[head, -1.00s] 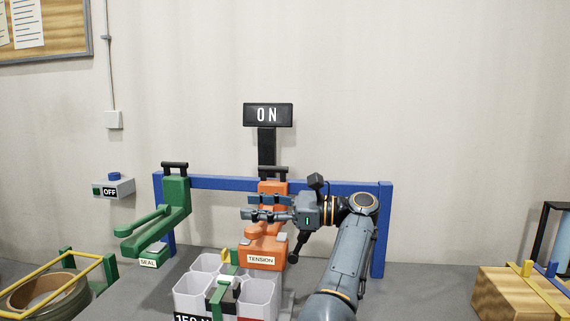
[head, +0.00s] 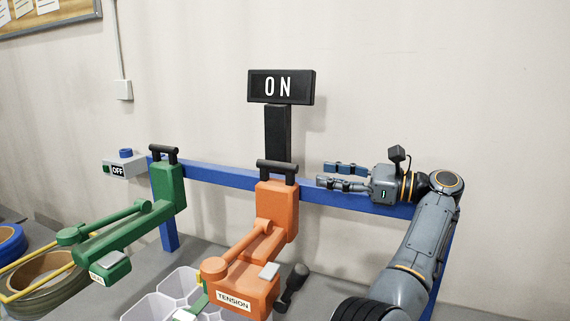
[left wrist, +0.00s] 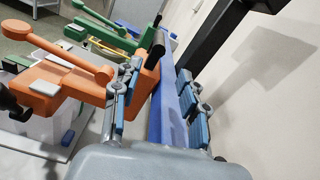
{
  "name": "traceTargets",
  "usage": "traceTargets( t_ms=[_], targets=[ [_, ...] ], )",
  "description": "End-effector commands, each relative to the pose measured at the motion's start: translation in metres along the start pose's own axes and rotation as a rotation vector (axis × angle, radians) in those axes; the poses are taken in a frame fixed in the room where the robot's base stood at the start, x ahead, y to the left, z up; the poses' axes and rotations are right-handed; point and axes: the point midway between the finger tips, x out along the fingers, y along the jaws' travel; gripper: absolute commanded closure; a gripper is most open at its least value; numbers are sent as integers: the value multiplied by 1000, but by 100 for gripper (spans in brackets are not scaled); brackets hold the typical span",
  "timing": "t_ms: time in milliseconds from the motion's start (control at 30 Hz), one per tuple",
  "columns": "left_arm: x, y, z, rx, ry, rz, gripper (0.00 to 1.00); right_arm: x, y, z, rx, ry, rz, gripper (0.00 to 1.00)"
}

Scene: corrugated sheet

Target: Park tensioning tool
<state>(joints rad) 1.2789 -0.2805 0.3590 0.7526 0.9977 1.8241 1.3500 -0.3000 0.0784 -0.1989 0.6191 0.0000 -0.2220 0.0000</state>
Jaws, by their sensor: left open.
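The orange tensioning tool (head: 276,215), labelled TENSION, stands upright against the blue rail (head: 333,192), with a black handle on top. It also shows at the left in the left wrist view (left wrist: 60,85). My left gripper (head: 325,174) is open and empty, to the right of the tool near the height of its handle, with a gap between fingertips and tool. In the left wrist view its two fingers (left wrist: 160,72) are spread with the rail running between them in the picture. My right gripper is not in view.
A black sign (head: 281,87) reading ON stands on a post behind the tool. The green sealing tool (head: 167,190) is at the left on the rail. A wall box (head: 125,168) reads OFF. White bins (head: 160,307) sit below. A black knobbed lever (head: 291,286) sticks out beside the orange tool.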

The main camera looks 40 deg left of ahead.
Motion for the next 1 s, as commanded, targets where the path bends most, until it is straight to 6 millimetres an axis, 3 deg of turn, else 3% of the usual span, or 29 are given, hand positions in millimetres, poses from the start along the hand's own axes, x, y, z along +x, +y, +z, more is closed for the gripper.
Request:
traceTargets(
  t_ms=[167,600,800,1000],
  targets=[
    [25,1,1,-2,-1,4,57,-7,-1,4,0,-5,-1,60],
    [113,0,2,2,-2,3,57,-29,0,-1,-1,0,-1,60],
    [130,0,1,1,-2,1,57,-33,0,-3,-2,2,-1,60],
    [134,1,0,1,-1,1,57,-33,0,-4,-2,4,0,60]
  ],
)
